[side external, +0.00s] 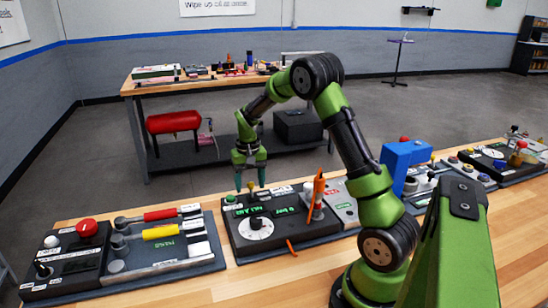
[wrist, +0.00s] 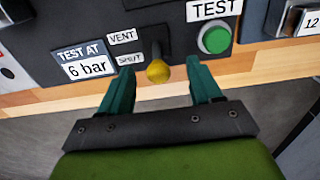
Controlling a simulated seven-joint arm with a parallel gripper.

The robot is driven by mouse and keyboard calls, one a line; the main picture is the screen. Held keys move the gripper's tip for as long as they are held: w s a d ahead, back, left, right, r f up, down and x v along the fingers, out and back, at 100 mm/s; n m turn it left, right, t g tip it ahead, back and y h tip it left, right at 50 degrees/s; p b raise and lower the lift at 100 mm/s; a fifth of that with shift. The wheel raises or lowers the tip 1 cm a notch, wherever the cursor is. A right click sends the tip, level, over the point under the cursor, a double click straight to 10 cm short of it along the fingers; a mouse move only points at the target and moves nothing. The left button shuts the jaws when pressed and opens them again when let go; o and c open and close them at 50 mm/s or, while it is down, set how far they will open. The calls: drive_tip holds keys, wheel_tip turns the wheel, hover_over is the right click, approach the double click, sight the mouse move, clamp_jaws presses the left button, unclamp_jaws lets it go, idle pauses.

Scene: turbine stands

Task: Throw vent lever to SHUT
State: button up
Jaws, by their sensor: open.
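The vent lever (wrist: 157,69) shows in the wrist view as a yellow knob on a short dark stem. VENT (wrist: 121,38) and SHUT (wrist: 130,60) labels sit to its left, and the knob lies a little below the SHUT label's level. My gripper (wrist: 160,76) is open, with one teal finger on each side of the knob. I see gaps between knob and fingers and no clear contact. In the side view my gripper (side external: 250,186) points down at the back edge of the middle panel (side external: 238,247).
A green TEST button (wrist: 214,38) is close to the right finger. The middle panel also has a white dial (side external: 256,228) and an upright orange handle (side external: 316,192). A panel with red and yellow levers (side external: 161,232) lies left. A blue block (side external: 402,158) stands right.

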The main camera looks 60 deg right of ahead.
drive_tip(key=shift+r, duration=0.1)
drive_tip(key=shift+r, duration=3.45)
drive_tip(key=shift+f, duration=0.3)
drive_tip(key=s+a+r+n+t+y, duration=0.1)
drive_tip(key=s+a+r+n+t, duration=0.1)
drive_tip(key=s+a+r, duration=0.3)
drive_tip(key=s+a+r+n+t+y, duration=0.1)
drive_tip(key=s+a+r+n+t, duration=0.2)
drive_tip(key=s+a, duration=0.9)
drive_tip(key=a+r+t, duration=0.2)
drive_tip(key=a+r, duration=0.1)
drive_tip(key=a, duration=0.4)
